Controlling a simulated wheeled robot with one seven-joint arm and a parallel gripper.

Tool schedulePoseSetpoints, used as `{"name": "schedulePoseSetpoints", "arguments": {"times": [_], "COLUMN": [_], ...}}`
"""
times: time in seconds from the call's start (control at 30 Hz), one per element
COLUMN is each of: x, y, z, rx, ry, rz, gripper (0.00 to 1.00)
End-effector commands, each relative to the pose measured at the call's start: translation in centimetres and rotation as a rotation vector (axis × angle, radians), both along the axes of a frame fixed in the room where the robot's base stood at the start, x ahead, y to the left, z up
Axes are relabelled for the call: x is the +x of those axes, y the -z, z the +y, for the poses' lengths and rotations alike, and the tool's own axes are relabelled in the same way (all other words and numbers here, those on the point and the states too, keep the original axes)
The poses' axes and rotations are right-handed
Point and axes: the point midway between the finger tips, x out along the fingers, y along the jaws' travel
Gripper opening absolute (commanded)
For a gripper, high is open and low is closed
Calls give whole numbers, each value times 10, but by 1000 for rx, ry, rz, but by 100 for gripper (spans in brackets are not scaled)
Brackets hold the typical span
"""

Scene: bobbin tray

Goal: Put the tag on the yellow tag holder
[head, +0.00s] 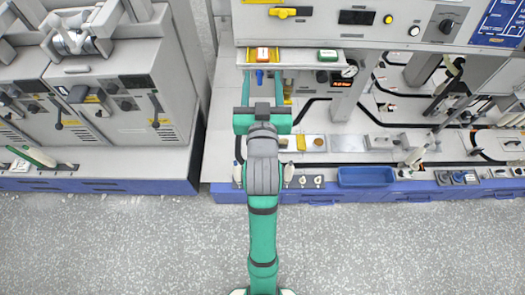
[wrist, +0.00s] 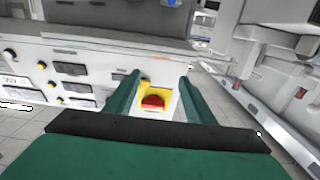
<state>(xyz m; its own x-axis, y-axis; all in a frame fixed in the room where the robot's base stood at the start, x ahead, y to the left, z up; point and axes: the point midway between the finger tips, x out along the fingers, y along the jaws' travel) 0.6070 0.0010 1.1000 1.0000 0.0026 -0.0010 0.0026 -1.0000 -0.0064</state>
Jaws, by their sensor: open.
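My gripper (head: 262,85) reaches toward the machine front, with its green fingers apart and nothing visible between them in its grasp. In the wrist view, my gripper (wrist: 155,92) frames a red piece on a yellow plate (wrist: 146,86) beyond the fingertips; I cannot tell whether this is the tag holder. In the head view, an orange-red tag-like piece (head: 262,55) and a green one (head: 327,55) sit on a ledge above the gripper. I cannot tell which piece is the task's tag.
A yellow handle (head: 283,12) is on the upper panel. A pressure gauge (head: 349,71) is right of the gripper. A blue tray (head: 366,177) stands at the bench's front edge. Grey cabinets (head: 120,85) stand left. The floor (head: 400,245) in front is clear.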

Motion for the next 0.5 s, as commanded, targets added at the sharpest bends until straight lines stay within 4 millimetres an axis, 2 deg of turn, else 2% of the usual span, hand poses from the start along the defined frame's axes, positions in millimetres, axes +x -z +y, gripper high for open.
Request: {"name": "schedulePoseSetpoints", "arguments": {"times": [0.17, 0.27, 0.5], "x": [-17, -35, -90], "y": [35, 63, 126], "z": [8, 14, 23], "rx": [52, 89, 145], "ry": [1, 6, 28], "rz": [17, 30, 66], "gripper": [49, 49, 49]}}
